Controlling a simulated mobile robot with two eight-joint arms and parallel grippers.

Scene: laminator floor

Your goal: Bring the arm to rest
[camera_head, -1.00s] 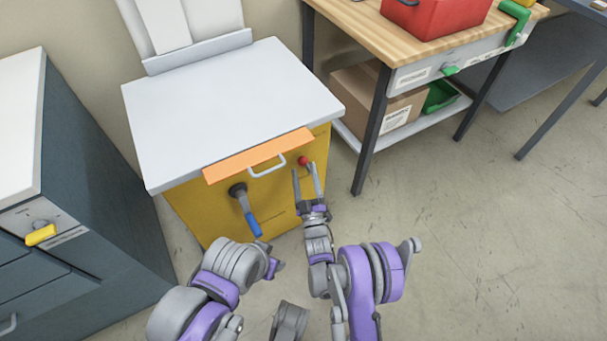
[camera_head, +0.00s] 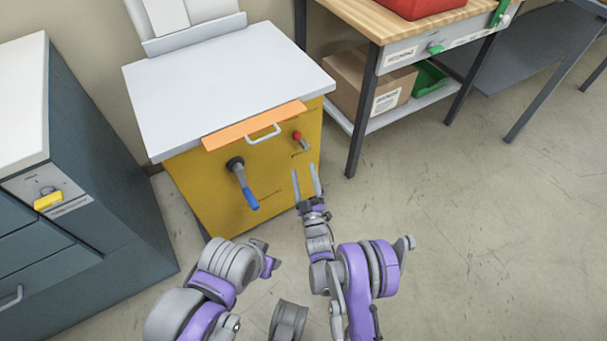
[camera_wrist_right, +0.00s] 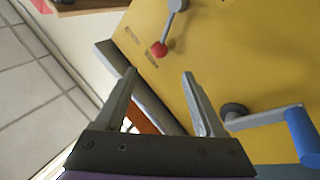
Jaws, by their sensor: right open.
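My right gripper (camera_head: 307,186) is open and empty, in front of the right side of the yellow laminator cabinet (camera_head: 203,199). In the right wrist view its two fingers (camera_wrist_right: 160,92) are spread apart with nothing between them. A red-knobbed lever (camera_head: 298,137) on the cabinet front is clear of the fingers; its red ball also shows in the right wrist view (camera_wrist_right: 159,49). A crank with a blue handle (camera_head: 250,199) hangs on the same face, left of the gripper. My left arm is folded at the lower left, and its jaws (camera_head: 268,257) are too unclear to read.
A dark cabinet with a yellow latch (camera_head: 48,200) stands left. A wooden workbench (camera_head: 385,18) stands at the back right. The floor (camera_head: 470,230) on the right is clear.

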